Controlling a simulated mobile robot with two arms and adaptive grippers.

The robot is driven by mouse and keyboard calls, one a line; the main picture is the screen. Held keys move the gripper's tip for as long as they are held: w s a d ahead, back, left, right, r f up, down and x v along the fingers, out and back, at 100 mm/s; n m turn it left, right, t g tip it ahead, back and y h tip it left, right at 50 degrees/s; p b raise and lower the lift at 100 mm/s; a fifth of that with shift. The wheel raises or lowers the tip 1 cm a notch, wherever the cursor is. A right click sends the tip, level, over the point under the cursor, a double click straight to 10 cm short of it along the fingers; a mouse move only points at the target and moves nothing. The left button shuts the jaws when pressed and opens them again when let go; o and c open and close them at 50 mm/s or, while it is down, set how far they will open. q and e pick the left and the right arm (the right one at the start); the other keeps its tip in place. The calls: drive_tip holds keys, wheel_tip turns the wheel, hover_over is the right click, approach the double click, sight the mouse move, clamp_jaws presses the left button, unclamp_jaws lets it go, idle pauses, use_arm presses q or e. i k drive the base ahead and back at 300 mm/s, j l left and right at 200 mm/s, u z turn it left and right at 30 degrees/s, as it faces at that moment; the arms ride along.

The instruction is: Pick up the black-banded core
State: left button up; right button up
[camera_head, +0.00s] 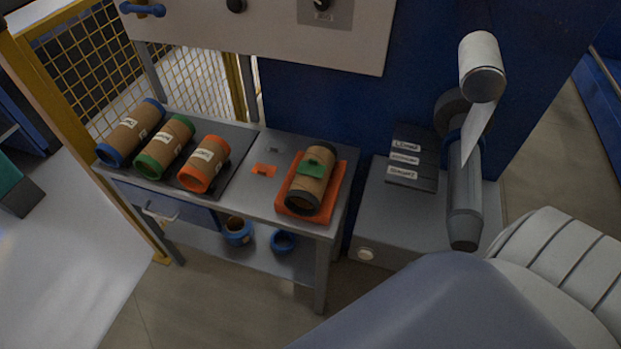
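The black-banded core (303,201) is a brown cardboard tube with black end bands. It lies on an orange tray (338,187) at the right end of the grey table. A green piece (311,168) sits across its upper side. Its near end is open and faces the front of the table. Neither of my grippers shows in the head view, so I cannot see their state.
Blue-banded (129,134), green-banded (166,147) and orange-banded (205,162) cores lie on a dark mat at left. Orange (264,170) and dark tags lie between. A grey cabinet (385,215) stands to the right.

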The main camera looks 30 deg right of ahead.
sight(304, 197)
drive_tip(key=i+j+z, duration=0.2)
drive_tip(key=i, duration=0.2)
drive_tip(key=i+j+z, duration=0.15)
drive_tip(key=i, duration=0.25)
drive_tip(key=j+z, duration=0.1)
drive_tip(key=z, duration=0.8)
drive_tip(key=k+j+z, duration=0.1)
drive_tip(key=z, duration=0.3)
drive_tip(key=k+j, duration=0.7)
drive_tip(key=z, duration=0.05)
